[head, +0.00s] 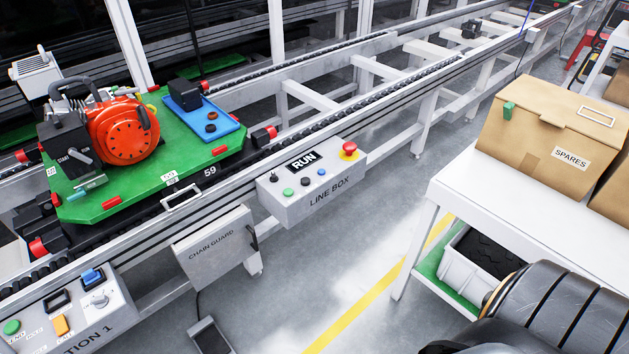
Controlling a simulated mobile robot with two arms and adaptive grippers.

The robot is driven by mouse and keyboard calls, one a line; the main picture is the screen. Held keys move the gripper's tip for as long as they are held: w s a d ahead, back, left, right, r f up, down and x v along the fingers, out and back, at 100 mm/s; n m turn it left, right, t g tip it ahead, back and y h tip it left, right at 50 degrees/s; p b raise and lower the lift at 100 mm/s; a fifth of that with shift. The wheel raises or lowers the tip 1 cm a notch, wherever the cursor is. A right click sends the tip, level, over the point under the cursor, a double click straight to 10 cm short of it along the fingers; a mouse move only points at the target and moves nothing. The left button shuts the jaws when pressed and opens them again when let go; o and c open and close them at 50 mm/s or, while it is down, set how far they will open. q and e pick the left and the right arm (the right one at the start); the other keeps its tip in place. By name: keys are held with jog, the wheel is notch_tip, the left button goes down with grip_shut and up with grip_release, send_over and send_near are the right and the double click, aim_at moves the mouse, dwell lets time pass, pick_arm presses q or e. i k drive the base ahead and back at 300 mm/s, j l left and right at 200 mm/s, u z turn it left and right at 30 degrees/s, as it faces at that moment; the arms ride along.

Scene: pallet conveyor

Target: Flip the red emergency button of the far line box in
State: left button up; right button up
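The grey line box (315,192) is mounted on the near side rail of the conveyor. It is labelled LINE BOX and has a RUN display. Its red emergency button (349,148) stands on a yellow collar at the box's right end. A green, a black and a blue control sit on the top to its left. I cannot tell from this view whether the button is pressed in or out. Neither of my grippers is in view. A dark ribbed arm part, apparently mine, shows at the bottom right, well apart from the box.
A green pallet (150,190) carries a red engine (125,132) on the conveyor. A chain guard (213,245) and a station box (75,315) are nearer. A white table (545,205) with a SPARES carton (545,125) stands right. Open floor lies between table and conveyor.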

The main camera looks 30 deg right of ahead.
aim_at(349, 147)
jog(key=z, duration=1.3)
